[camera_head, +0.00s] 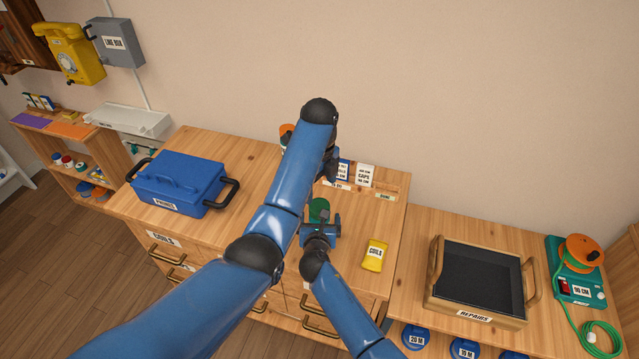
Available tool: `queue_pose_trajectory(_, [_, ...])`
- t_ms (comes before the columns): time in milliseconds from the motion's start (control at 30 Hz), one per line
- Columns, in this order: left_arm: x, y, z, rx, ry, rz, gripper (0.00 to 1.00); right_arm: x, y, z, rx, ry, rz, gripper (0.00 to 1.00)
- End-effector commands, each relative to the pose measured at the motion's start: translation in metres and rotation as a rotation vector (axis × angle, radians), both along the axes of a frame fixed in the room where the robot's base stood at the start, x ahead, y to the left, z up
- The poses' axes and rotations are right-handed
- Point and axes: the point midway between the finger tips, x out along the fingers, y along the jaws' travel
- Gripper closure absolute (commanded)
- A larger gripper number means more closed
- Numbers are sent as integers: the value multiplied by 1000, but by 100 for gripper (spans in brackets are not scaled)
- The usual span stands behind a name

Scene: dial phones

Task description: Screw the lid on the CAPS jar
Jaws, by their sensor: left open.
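A green round thing (319,210) stands on the wooden cabinet top, just beyond my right gripper (318,228); I cannot tell whether it is the jar or its lid. The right gripper is at or against its near side, and its fingertips are hidden. My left gripper (329,168) is open, pointing down under the end of my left forearm, above and behind the green thing; it is small and dark here. A white card marked CAPS (366,176) stands at the back of the cabinet top. No separate lid can be made out.
A blue PHONES box (178,183) stands at the left of the cabinet top. A yellow COILS packet (375,254) lies right of my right gripper. A REPAIRS tray (476,315) is on the right bench. My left arm hides part of an orange object (286,132).

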Motion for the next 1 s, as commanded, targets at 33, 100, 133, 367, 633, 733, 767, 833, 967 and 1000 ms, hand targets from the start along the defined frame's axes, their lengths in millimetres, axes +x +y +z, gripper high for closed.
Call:
queue_pose_trajectory(33, [0,0,0,0,0,0,11,0,0,0,0,0,0,4])
queue_pose_trajectory(100, [0,0,0,0,0,0,11,-1,0,0,0,0,0,4])
queue_pose_trajectory(133, [0,0,0,0,0,0,11,-2,0,1,0,0,1,4])
queue_pose_trajectory(367, [0,0,4,0,0,0,11,-21,1,9,1,0,2,4])
queue_pose_trajectory(633, [0,0,7,0,0,0,11,-61,4,24,1,0,3,4])
queue_pose_trajectory(733, [0,0,7,0,0,0,11,-74,4,30,0,1,2,4])
queue_pose_trajectory(767, [0,0,7,0,0,0,11,-78,5,32,0,0,3,4])
queue_pose_trajectory(833, [0,0,7,0,0,0,11,-85,5,35,-1,0,1,4])
queue_pose_trajectory(967, [0,0,7,0,0,0,11,-95,5,39,-1,0,1,4])
queue_pose_trajectory(1000, [0,0,7,0,0,0,11,-97,5,40,0,0,1,4])
